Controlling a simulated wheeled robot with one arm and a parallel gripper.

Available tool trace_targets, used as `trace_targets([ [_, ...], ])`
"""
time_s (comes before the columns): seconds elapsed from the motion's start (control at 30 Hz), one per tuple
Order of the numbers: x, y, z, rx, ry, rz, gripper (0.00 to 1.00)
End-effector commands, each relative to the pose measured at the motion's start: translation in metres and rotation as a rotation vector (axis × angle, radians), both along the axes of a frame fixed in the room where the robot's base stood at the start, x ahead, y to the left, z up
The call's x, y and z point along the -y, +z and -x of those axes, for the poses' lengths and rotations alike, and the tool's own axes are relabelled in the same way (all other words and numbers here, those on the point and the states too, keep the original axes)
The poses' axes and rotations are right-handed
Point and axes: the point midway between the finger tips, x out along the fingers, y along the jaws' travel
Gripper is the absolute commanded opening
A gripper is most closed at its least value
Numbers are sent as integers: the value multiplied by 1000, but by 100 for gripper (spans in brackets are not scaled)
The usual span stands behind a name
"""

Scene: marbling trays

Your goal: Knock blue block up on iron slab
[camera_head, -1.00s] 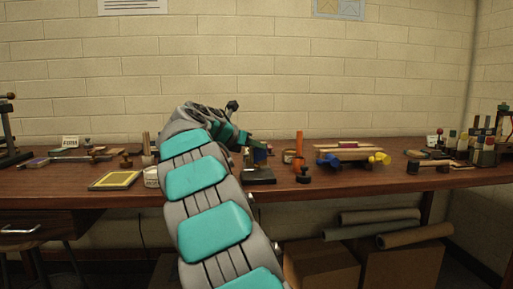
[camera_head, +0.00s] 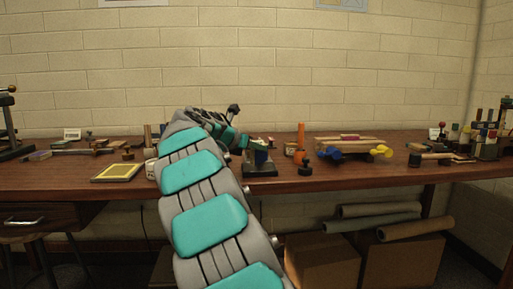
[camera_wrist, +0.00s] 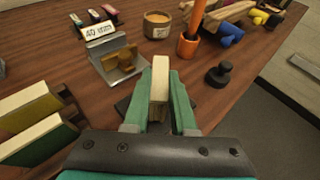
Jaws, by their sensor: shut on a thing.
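My gripper (camera_wrist: 158,117) is shut on an upright block (camera_wrist: 160,82) with a cream face toward the wrist camera. In the head view, a small dark blue-looking block (camera_head: 261,157) shows at my gripper, just over a dark slab (camera_head: 260,171) on the bench. I cannot tell whether the block touches the slab. My arm hides part of the area.
An orange cylinder stands in a holder (camera_wrist: 187,46), beside a jar (camera_wrist: 157,24). A black knobbed piece (camera_wrist: 218,75) stands to the right. A metal stand (camera_wrist: 117,62) is ahead left. Bare bench (camera_wrist: 215,105) shows at right.

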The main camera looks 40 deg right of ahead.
Motion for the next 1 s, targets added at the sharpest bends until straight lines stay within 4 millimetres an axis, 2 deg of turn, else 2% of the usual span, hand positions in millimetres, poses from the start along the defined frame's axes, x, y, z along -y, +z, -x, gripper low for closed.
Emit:
trace_targets([
  [0.57,0,-14,0,-1,0,0,0],
  [1.0,0,-12,0,-1,0,-2,0],
])
